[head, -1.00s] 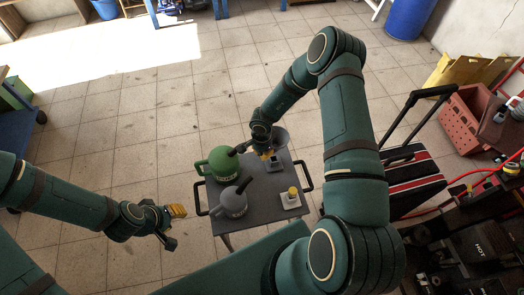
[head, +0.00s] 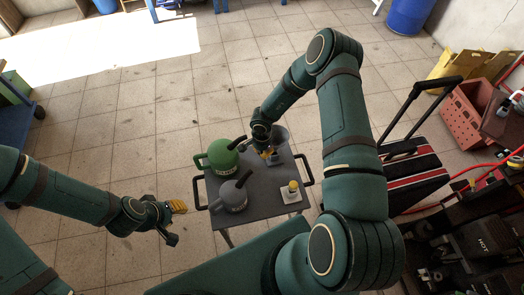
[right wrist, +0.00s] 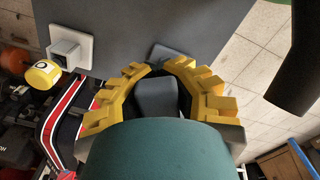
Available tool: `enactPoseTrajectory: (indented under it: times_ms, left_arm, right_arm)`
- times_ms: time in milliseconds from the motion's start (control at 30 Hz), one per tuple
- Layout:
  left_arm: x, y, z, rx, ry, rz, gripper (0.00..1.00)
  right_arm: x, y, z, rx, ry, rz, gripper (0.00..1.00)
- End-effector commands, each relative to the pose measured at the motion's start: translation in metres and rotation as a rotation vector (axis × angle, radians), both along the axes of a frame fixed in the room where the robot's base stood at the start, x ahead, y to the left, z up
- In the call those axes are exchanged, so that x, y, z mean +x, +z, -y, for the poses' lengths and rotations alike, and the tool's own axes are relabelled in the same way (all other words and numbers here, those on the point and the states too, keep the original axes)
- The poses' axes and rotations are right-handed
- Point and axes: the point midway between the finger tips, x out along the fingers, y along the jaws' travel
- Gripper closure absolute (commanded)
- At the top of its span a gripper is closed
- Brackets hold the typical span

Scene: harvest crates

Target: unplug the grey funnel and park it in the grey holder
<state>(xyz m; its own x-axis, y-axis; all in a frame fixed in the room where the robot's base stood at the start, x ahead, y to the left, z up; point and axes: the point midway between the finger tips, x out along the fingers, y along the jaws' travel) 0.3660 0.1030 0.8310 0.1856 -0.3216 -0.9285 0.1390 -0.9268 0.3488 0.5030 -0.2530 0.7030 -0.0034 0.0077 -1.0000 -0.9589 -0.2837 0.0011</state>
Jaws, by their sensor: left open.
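A grey cone-shaped funnel (head: 281,133) shows at the back of the small dark cart, partly hidden behind my right arm. My right gripper (head: 268,155) points down beside it, over a small grey block on a plate (head: 275,161), which looks like the grey holder. In the right wrist view the yellow fingers of my right gripper (right wrist: 157,68) curve around a grey shape (right wrist: 155,97); whether they press on it is unclear. Beyond the tips is a dark grey block (right wrist: 168,54). My left gripper (head: 176,222) is open and empty, left of the cart.
A green can (head: 222,157) and a grey can (head: 232,198) with dark spouts stand on the cart (head: 262,208). A black-and-red case (head: 415,172) stands right of the cart.

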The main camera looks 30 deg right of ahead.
Motion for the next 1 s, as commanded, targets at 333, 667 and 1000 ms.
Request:
enactPoseTrajectory:
  times_ms: [333,667,1000]
  left_arm:
    - [0.0001,0.0056,-0.0001,0.0,0.0,0.0,0.62]
    - [0.0,0.0052,0.0,0.0,0.0,0.0,0.62]
    - [0.0,0.0083,-0.0001,0.0,0.0,0.0,0.62]
  right_arm:
    - [-0.0001,0.0009,-0.0001,0.0,-0.001,0.0,1.0]
    - [0.0,0.0001,-0.0001,0.0,0.0,0.0,1.0]
    - [0.0,0.0008,-0.0001,0.0,0.0,0.0,1.0]
